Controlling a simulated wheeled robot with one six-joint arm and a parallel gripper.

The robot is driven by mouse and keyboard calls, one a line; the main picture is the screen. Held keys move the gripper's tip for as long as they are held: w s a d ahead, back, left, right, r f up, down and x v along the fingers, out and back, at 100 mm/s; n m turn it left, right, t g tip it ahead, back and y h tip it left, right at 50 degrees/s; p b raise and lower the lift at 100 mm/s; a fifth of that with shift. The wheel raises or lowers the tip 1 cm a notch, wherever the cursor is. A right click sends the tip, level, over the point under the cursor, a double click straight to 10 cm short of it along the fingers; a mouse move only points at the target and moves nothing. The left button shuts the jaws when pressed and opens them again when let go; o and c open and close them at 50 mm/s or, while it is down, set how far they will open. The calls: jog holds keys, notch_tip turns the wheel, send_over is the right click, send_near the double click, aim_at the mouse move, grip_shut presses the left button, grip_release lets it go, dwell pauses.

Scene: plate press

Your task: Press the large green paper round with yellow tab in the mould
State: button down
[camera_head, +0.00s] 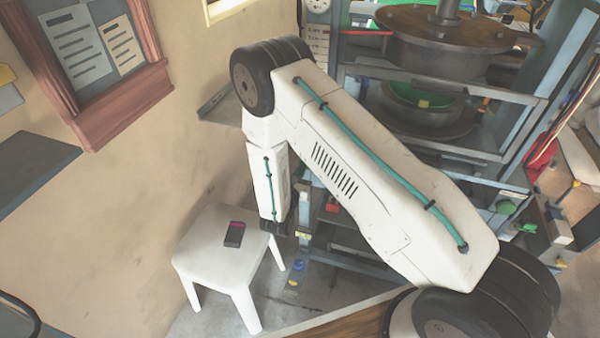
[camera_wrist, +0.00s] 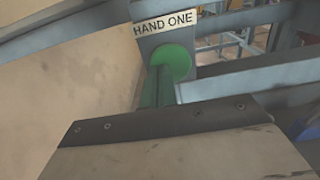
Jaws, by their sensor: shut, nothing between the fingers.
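In the head view, a green round with a yellow tab (camera_head: 423,103) lies in the dark round lower mould (camera_head: 425,122) of the press. The heavy round upper plate (camera_head: 435,42) is raised above it with a clear gap. My gripper (camera_head: 275,228) hangs low, left of the press frame and by the stool. In the wrist view, my gripper (camera_wrist: 160,78) is shut and empty, its narrow fingers tinted green. They point at a round green button (camera_wrist: 173,62) under a "HAND ONE" sign (camera_wrist: 164,23). I cannot tell whether they touch it.
A white stool (camera_head: 215,252) with a small dark device (camera_head: 235,234) on it stands left of my gripper. Another green button (camera_head: 505,207) is on the press's right side. A red part (camera_head: 332,205) is near my forearm. A wall closes off the left.

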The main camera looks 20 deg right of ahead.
jog(key=shift+x, duration=0.9)
jog(key=shift+w+r, duration=0.15)
jog(key=shift+r, duration=0.2)
dwell(0.8)
jog(key=v, duration=1.5)
jog(key=shift+f, duration=0.35)
